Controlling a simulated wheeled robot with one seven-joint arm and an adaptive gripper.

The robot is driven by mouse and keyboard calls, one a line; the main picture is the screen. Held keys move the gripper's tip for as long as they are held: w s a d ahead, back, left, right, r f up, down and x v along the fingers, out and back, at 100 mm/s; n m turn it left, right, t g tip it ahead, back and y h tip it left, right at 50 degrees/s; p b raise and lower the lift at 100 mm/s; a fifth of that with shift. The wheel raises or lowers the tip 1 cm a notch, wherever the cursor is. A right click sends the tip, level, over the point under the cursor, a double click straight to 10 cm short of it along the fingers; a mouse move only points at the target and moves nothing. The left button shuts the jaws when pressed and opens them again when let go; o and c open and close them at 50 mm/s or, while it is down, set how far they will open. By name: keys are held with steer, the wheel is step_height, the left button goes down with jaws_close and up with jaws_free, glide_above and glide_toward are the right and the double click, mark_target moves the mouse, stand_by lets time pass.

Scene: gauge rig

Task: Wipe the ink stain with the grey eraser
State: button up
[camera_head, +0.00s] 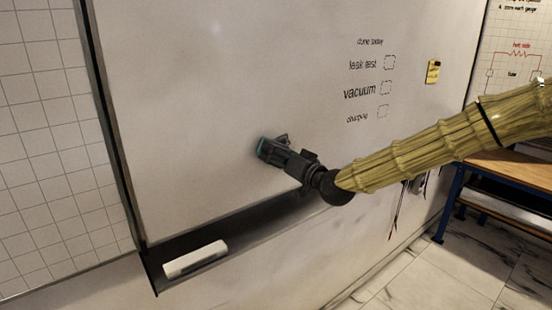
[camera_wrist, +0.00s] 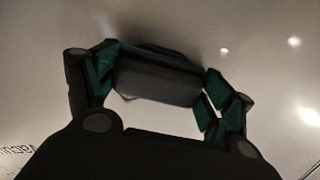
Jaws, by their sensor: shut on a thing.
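My gripper (camera_head: 270,150) is at the whiteboard (camera_head: 200,90), left of the written list. In the wrist view, the green-padded fingers (camera_wrist: 158,88) are shut on the grey eraser (camera_wrist: 155,80), a dark grey block lying across between them. Its far side faces the board, and a dark shadow lies close around it; I cannot tell whether it touches the surface. In the head view the eraser is mostly hidden by the gripper. No ink stain shows clearly on the visible board; any mark behind the gripper or eraser is hidden.
A white block (camera_head: 195,260) lies in the dark tray (camera_head: 240,232) below the board. Handwritten lines with dashed boxes (camera_head: 386,88) and a yellow note (camera_head: 433,71) are at the board's right. A blue-framed wooden bench (camera_head: 505,170) stands farther right. The board's left part is clear.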

mark_target(271, 155)
steer(key=shift+w+d+b, duration=0.65)
steer(key=shift+w+d, duration=0.5)
steer(key=shift+d, duration=0.3)
steer(key=shift+w+d+b, duration=0.6)
steer(key=shift+w+d, duration=0.55)
steer(key=shift+d, duration=0.3)
steer(key=shift+c, duration=0.4)
steer(key=shift+a, duration=0.1)
